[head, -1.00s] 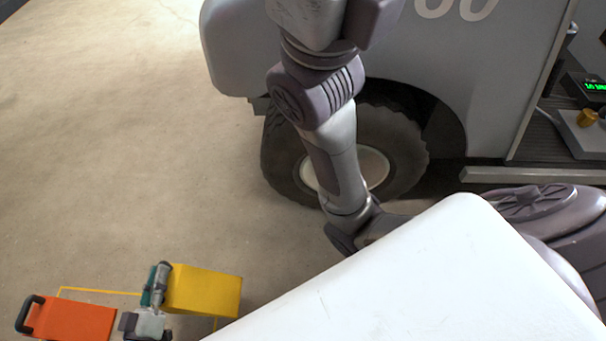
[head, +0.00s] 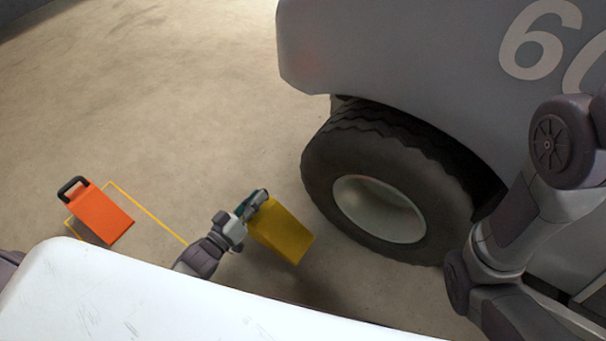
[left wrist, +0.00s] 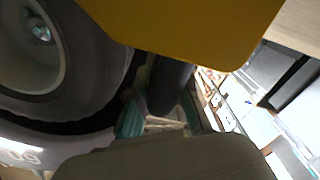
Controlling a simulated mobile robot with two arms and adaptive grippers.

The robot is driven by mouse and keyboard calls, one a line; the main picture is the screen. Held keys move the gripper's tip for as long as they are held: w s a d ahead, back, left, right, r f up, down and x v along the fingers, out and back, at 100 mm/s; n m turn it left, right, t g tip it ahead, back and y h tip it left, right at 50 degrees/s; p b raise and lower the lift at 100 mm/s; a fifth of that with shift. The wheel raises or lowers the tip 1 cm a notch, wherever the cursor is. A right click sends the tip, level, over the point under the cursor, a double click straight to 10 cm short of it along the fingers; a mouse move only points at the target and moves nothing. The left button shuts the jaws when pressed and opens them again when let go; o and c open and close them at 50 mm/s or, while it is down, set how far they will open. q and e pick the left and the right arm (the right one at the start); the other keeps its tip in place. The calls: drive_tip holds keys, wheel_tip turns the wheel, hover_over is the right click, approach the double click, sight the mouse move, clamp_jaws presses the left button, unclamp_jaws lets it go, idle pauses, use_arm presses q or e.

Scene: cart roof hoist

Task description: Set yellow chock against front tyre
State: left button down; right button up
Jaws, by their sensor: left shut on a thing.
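My left gripper (head: 253,203) is shut on the yellow chock (head: 284,237), left of the front tyre (head: 328,172) in the head view. A strip of floor shows between chock and tyre, so they look apart. I cannot tell whether the chock is just above the floor or touching it. In the left wrist view the chock (left wrist: 180,25) fills the top, with a teal finger pad (left wrist: 131,118) below it. The tyre (left wrist: 98,75) shows at the left there. The chock's gripped end is partly hidden by the gripper. My right gripper is out of view.
An orange chock (head: 100,213) with a black handle stands at the left, by a yellow line (head: 147,212) on the floor. The grey cart body (head: 400,65) overhangs the tyre. My right arm is in front of the cart. Open floor lies behind the chocks.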

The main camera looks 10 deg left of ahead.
use_arm(q)
drive_tip(key=f+b+x, duration=0.1)
drive_tip(key=b+x, duration=0.8)
drive_tip(key=x, duration=0.6)
drive_tip(key=shift+w+f, duration=0.15)
drive_tip(key=shift+f, duration=0.05)
drive_tip(key=shift+d+f+b, duration=0.15)
drive_tip(key=shift+b, duration=0.15)
drive_tip(key=c, duration=1.1)
unclamp_jaws()
